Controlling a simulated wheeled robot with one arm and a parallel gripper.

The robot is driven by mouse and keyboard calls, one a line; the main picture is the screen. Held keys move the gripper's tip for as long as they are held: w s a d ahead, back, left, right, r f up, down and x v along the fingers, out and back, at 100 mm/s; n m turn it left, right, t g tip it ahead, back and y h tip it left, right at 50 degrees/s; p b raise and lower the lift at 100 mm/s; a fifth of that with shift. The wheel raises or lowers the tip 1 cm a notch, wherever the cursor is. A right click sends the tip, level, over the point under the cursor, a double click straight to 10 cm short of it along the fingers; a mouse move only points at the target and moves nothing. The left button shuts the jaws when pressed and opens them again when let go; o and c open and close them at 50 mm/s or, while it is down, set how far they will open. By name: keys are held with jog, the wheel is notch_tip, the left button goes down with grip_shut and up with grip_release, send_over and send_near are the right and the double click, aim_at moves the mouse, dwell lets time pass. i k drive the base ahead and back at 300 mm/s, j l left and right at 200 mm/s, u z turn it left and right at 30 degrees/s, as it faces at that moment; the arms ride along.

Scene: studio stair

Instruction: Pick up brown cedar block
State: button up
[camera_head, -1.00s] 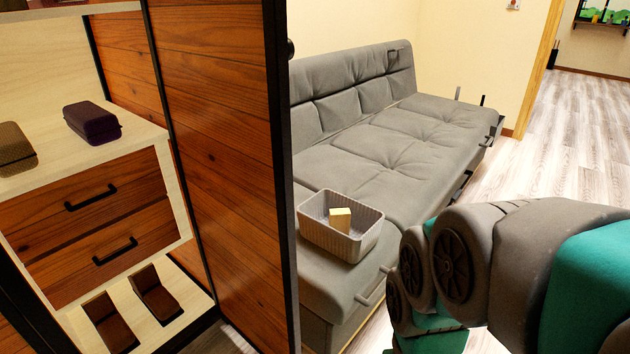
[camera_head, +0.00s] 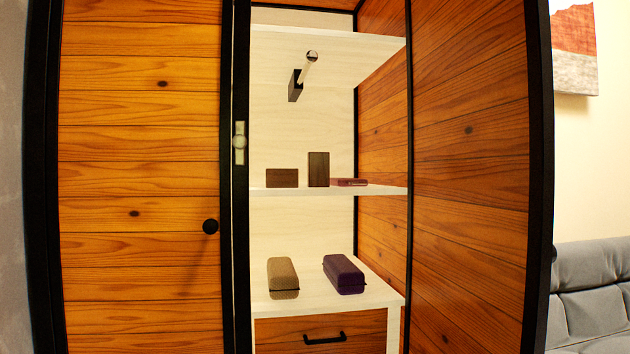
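Two brown blocks stand on the middle shelf of the open wardrobe. One is a low, wide brown block (camera_head: 282,178); the other is a taller, upright brown block (camera_head: 319,169) just to its right. I cannot tell which of them is the cedar block. A flat reddish item (camera_head: 349,182) lies on the same shelf, right of the tall block. My gripper is not in view.
Below, a tan case (camera_head: 283,278) and a purple case (camera_head: 344,274) lie on top of a drawer unit (camera_head: 295,335). A closed wooden door (camera_head: 140,180) is at left, an open door panel (camera_head: 470,180) at right. A grey sofa (camera_head: 590,290) shows at far right.

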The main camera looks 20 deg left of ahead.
aim_at(318, 163)
jog(key=u, duration=0.85)
